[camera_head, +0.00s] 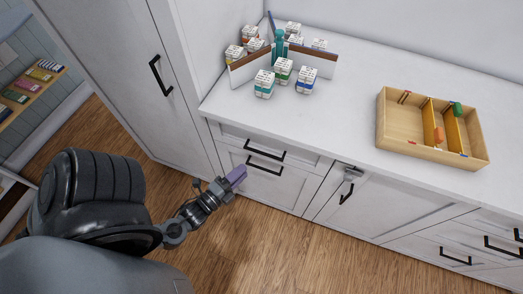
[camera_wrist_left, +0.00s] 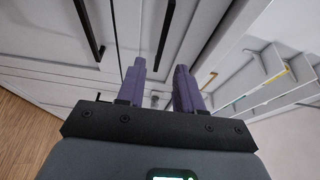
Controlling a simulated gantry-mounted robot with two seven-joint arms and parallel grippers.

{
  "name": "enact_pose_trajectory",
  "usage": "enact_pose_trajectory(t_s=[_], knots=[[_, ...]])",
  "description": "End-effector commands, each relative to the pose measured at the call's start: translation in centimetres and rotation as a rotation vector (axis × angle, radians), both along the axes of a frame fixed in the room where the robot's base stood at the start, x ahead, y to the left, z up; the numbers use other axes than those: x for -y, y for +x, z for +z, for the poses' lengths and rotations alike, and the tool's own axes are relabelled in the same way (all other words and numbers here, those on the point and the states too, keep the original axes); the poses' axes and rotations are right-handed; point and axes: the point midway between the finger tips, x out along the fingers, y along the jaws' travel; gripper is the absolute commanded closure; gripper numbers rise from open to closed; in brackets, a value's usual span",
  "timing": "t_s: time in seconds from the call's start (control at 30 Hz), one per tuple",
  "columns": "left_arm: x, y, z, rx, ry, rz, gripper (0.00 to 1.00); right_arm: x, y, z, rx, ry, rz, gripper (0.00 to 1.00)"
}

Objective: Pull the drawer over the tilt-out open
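The drawer (camera_head: 304,157) is a shallow white front just under the worktop, and it looks closed. Its black bar handle (camera_head: 265,150) also shows in the left wrist view (camera_wrist_left: 165,35), beyond the gap between my fingertips. Below it is the taller tilt-out front (camera_head: 285,190), also closed, with its own black handle (camera_head: 264,170), seen at left in the wrist view (camera_wrist_left: 88,30). My left gripper (camera_head: 238,174) has purple fingers, apart and empty in the left wrist view (camera_wrist_left: 159,66). It is in front of the tilt-out, apart from both handles. My right gripper is not in view.
The white worktop (camera_head: 350,105) holds small labelled boxes (camera_head: 283,70) around a divider stand and a wooden tray (camera_head: 405,125). A tall cabinet (camera_head: 120,60) stands at left. A latched cabinet door (camera_head: 375,203) is right of the drawer. The wooden floor in front is clear.

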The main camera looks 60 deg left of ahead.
Motion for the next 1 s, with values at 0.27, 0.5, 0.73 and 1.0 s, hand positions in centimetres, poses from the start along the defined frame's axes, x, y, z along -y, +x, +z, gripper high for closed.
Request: enact_pose_trajectory(t_s=[0.27, 0.5, 0.73, 1.0], knots=[[-1.1, 2.9, 0.1, 0.012, 0.018, -0.002, 0.64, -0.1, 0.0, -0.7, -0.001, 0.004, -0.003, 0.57], [-2.3, 6.6, 0.1, 0.011, 0.015, -0.002, 0.64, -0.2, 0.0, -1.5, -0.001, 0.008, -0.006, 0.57], [-3.2, 9.1, 0.1, 0.008, 0.014, -0.003, 0.64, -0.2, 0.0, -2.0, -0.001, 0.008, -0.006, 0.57], [-3.5, 9.9, 0.2, 0.006, 0.013, -0.002, 0.64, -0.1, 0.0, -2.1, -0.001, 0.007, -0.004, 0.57]])
